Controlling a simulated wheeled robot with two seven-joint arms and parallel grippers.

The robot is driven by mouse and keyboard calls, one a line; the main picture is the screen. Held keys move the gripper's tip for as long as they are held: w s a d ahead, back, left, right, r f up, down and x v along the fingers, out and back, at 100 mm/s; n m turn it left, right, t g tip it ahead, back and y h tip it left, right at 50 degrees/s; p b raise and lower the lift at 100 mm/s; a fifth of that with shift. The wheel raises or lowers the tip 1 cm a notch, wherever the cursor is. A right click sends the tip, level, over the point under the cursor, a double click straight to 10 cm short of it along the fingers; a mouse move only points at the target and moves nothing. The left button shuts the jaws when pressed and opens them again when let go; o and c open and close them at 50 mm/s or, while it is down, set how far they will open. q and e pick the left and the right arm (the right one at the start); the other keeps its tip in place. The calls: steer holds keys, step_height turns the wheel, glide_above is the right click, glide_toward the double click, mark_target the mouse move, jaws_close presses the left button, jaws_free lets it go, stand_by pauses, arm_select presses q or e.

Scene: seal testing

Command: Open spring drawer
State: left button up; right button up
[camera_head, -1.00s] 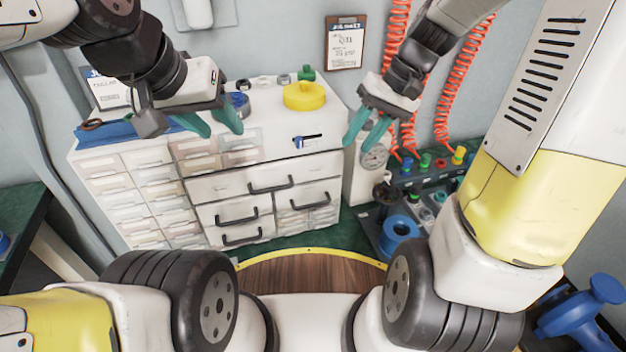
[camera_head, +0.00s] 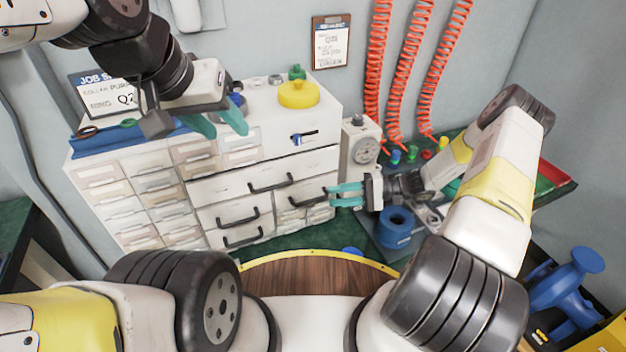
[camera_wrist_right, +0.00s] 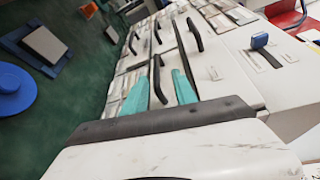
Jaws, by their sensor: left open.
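The white cabinet (camera_head: 225,188) has several closed drawers with dark bar handles. Its small right-hand drawer has a dark handle (camera_head: 308,197). My right gripper (camera_head: 332,195) is in front of this drawer, fingers pointing left towards the handle. In the right wrist view, its two teal fingers (camera_wrist_right: 160,90) are apart, with a dark handle (camera_wrist_right: 157,78) between them; I cannot tell whether they touch it. Which drawer is the spring drawer is not readable. My left gripper (camera_head: 222,122) is open and empty above the cabinet's small clear drawers.
Orange coiled hoses (camera_head: 407,80) hang behind. A wooden round surface (camera_head: 310,275) lies in front.

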mark_target(312, 200)
steer(key=shift+t, duration=0.3)
steer(key=a, duration=0.2)
steer(key=a+f, duration=0.1)
steer(key=a, duration=0.4)
steer(key=shift+a+f, duration=0.4)
steer(key=shift+c, duration=0.4)
jaws_close()
stand_by(0.6)
